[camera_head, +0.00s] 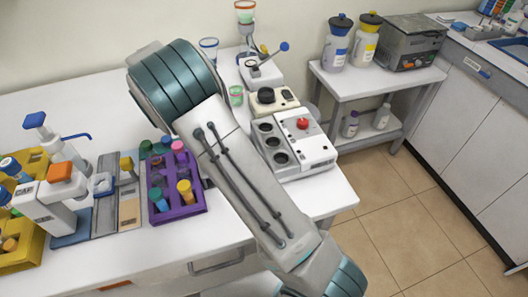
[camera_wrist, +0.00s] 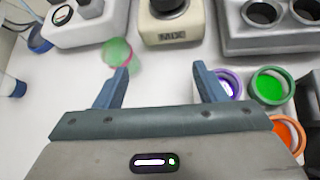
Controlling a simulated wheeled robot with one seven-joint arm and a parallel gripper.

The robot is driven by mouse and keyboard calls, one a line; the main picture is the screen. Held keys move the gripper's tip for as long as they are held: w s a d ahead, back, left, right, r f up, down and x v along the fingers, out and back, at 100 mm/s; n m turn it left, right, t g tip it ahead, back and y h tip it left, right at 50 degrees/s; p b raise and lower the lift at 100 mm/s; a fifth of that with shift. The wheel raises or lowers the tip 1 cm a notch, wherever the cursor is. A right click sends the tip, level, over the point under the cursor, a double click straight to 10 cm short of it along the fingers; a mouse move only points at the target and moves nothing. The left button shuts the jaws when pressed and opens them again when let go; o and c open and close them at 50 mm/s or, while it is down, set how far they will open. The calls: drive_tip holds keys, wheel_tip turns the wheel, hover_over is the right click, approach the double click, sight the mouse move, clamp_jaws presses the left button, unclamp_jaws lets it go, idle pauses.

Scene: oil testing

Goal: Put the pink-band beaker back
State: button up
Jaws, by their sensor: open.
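The pink-band beaker (camera_head: 236,95), a small clear cup with a pink rim and green contents, stands on the white table left of the cream mixer. In the wrist view the beaker (camera_wrist: 117,52) is just beyond the left fingertip, outside the space between the fingers. My gripper (camera_wrist: 161,70) is open, with only white tabletop visible between its fingers. In the head view my arm hides the gripper.
A cream mixer (camera_wrist: 170,22) marked MIX and a grey block with round holes (camera_wrist: 268,25) stand ahead. A purple rack (camera_head: 178,207) of capped vials is near my arm. A blue-rimmed beaker (camera_head: 209,47) and an orange-rimmed cup (camera_head: 245,13) are at the back.

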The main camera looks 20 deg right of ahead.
drive_tip(key=s+d+r+m+g+y, duration=0.1)
drive_tip(key=s+d+r+m+y, duration=0.2)
drive_tip(key=s+m, duration=0.35)
drive_tip(key=s+d+r+m+y, duration=0.2)
drive_tip(key=s+d+m+y, duration=0.15)
drive_tip(key=s, duration=0.65)
drive_tip(key=s+a+m+t+y, duration=0.1)
drive_tip(key=s+m+y, duration=0.3)
drive_tip(key=s, duration=1.3)
drive_tip(key=m, duration=0.4)
drive_tip(key=shift+a+t, duration=0.25)
drive_tip(key=shift+t, duration=0.15)
